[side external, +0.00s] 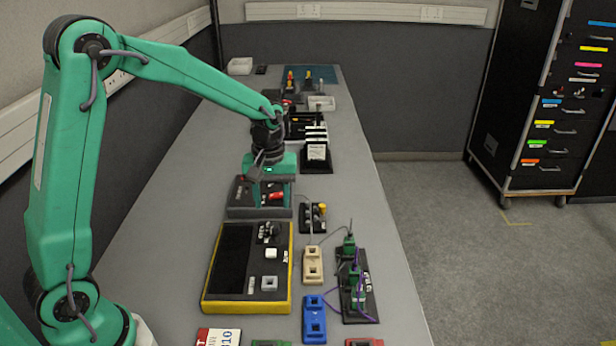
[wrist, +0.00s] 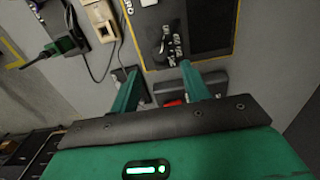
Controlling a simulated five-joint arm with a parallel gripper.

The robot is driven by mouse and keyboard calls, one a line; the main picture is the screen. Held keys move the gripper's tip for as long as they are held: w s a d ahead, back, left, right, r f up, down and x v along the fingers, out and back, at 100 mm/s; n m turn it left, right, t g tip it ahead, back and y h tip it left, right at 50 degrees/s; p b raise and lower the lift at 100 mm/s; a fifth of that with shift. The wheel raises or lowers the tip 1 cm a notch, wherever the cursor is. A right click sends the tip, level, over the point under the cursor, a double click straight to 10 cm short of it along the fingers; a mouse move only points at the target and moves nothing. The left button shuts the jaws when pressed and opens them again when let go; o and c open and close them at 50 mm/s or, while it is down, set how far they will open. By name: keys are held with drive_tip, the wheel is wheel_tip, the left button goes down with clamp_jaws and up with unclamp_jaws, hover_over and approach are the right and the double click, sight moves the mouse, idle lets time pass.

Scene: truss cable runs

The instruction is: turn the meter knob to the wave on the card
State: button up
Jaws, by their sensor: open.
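The meter (side external: 284,285) is a yellow-edged box with a dark screen, lying flat on the bench. Its black knob (side external: 268,231) is at the far right corner of its face, with small white marks around it. In the wrist view the knob (wrist: 166,43) is just beyond the fingertips, its marks too small to read.
A small black switch block (side external: 313,217), a beige socket (side external: 313,265), a blue socket (side external: 315,319) and a black board with green plugs (side external: 357,285) stand right of the meter. The bench's left strip is clear.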

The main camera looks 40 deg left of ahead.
sight(274, 225)
drive_tip(key=shift+f, duration=3.45)
drive_tip(key=shift+c, duration=0.4)
drive_tip(key=c, duration=0.9)
